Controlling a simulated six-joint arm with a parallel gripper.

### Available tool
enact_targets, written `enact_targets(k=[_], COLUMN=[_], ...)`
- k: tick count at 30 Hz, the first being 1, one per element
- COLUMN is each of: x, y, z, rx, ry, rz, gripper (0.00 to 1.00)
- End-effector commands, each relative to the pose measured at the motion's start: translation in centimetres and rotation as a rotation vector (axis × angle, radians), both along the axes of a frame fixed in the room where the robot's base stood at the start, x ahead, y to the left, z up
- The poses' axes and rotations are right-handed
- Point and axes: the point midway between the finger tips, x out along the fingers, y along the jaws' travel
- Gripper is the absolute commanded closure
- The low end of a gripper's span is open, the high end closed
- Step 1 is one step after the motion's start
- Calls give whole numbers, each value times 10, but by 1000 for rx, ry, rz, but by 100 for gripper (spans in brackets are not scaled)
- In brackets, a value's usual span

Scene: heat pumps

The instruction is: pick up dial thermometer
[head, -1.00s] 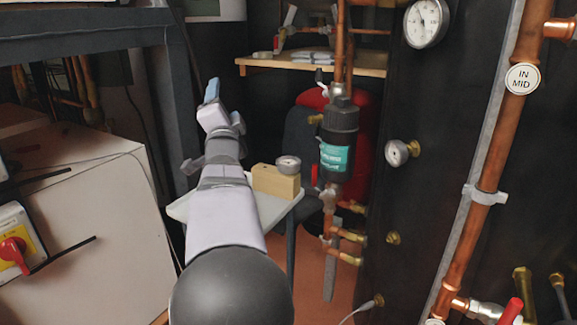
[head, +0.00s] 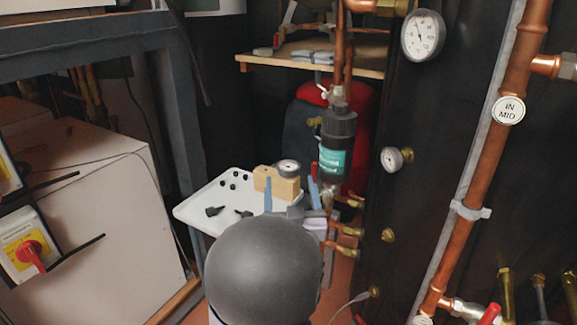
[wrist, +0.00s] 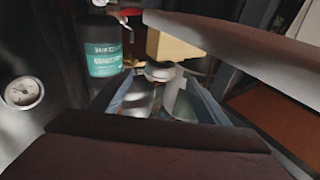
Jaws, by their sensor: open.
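The dial thermometer (head: 288,167), a small round grey-rimmed dial, sits at the wooden block (head: 276,184) on the pale side table. In the wrist view, a round pale part that appears to be the thermometer (wrist: 160,71) shows just beyond the fingertips, with the block (wrist: 172,46) behind it. My gripper (head: 291,190) is open, its two blue fingers spread on the near side of the block. In the wrist view my gripper (wrist: 158,98) has a finger on either side of the thermometer's line, with nothing clearly held. My arm hides part of the table.
A black filter canister (head: 337,145) with a teal label stands close right of the block, beside copper pipes and valves. Several small black parts (head: 233,180) lie on the table's (head: 196,208) left. A wall gauge (head: 392,160) is on the dark panel at right.

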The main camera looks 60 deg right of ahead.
Motion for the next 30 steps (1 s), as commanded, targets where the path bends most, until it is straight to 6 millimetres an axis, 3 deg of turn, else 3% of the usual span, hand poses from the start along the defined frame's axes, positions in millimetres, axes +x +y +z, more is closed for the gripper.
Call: enact_targets(k=[24,30], x=[13,23], y=[-19,-34], z=[2,2], rx=[1,1], ry=[1,0], rz=[0,1], gripper=[31,31])
